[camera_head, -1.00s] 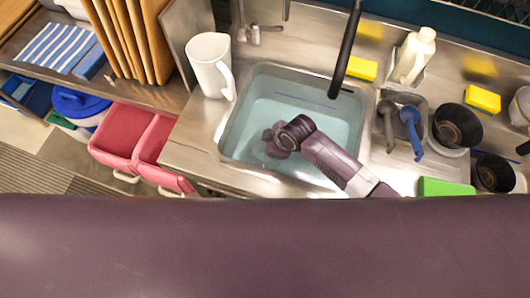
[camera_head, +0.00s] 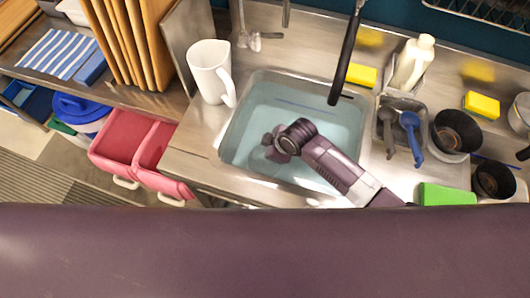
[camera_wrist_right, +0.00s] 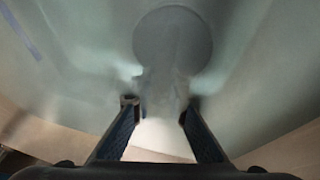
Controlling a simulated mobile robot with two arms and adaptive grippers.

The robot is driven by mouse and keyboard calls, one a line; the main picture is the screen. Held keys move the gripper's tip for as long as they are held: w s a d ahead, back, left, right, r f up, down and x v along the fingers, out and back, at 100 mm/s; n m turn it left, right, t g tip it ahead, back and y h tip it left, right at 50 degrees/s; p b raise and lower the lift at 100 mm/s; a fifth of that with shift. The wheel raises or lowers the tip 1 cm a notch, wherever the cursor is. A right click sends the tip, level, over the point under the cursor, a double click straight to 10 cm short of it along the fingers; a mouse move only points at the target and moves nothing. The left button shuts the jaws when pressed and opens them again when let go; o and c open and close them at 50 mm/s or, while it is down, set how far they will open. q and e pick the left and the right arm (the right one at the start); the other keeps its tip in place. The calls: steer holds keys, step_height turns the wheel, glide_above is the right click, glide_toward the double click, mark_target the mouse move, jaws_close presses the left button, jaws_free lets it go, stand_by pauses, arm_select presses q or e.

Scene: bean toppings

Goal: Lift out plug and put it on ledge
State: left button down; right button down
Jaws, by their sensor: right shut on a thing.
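The metal sink (camera_head: 232,115) holds water, in the middle of the head view. My right gripper (camera_head: 270,153) reaches into it, at the left-middle of the basin. In the right wrist view the two fingers of my right gripper (camera_wrist_right: 158,118) stand on either side of a pale grey stem-like thing, the plug (camera_wrist_right: 162,92), and are shut on it. A round grey disc shows above the stem; I cannot tell whether it is part of the plug or the drain. In the head view the plug is hidden by my gripper. My left gripper is out of view.
A white pitcher (camera_head: 207,72) stands left of the sink. A black faucet spout (camera_head: 347,60) hangs over its back right. A caddy with brushes (camera_head: 410,135), yellow sponges (camera_head: 482,102), a white bottle (camera_head: 413,62) and dark bowls (camera_head: 457,130) crowd the right counter. A green sponge (camera_head: 446,194) lies at the front.

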step_height(320, 180, up, 27)
steer(key=p, duration=0.7)
stand_by(0.4)
steer(key=shift+f, duration=0.15)
